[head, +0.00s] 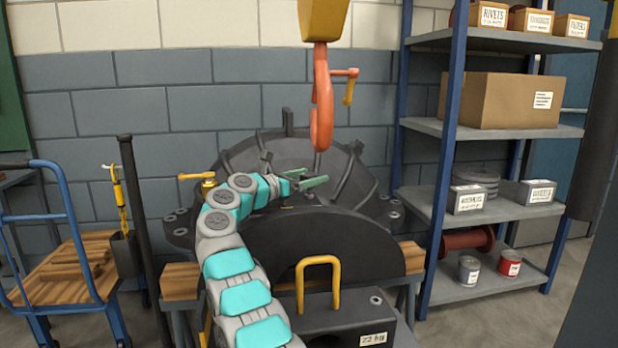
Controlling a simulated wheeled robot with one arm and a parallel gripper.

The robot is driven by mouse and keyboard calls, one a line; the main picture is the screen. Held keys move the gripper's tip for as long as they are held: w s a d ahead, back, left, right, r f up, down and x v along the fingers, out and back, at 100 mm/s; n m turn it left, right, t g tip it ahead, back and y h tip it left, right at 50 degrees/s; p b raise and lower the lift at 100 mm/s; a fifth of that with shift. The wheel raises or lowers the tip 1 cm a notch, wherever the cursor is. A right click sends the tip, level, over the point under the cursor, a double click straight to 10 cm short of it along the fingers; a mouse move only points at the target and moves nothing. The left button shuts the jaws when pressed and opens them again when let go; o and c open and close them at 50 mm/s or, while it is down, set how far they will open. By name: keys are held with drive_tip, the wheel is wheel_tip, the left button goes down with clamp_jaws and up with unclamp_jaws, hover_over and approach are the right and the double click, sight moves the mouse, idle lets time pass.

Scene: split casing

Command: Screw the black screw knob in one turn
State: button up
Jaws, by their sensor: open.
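My arm reaches up from the bottom of the head view over the dark split casing (330,235). My gripper (316,183) is at the middle of the casing, its two green fingers apart with nothing visible between them. The casing is black and round, with ribs and bolted flanges, and rests on wooden beams. I cannot make out the black screw knob for certain; it is dark against dark, and my gripper and arm cover part of that area.
A red hook (322,110) hangs just above and behind my gripper. A yellow-handled fitting (205,178) stands left of my arm. A black weight (345,325) with a yellow handle (318,262) is in front. Shelving (480,130) stands right, a blue cart (60,240) left.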

drive_tip(key=shift+s+a+f, duration=0.1)
idle(0.4)
drive_tip(key=shift+n+t+y+b, duration=0.5)
drive_tip(key=shift+t+y+b, duration=0.1)
drive_tip(key=shift+b, duration=0.3)
drive_tip(key=shift+n+t+y+b, duration=0.3)
drive_tip(key=shift+b, duration=0.25)
drive_tip(key=n+t+y+b, duration=0.1)
drive_tip(key=n+y+b, duration=0.1)
drive_tip(key=y+b, duration=0.1)
drive_tip(key=shift+t, duration=0.4)
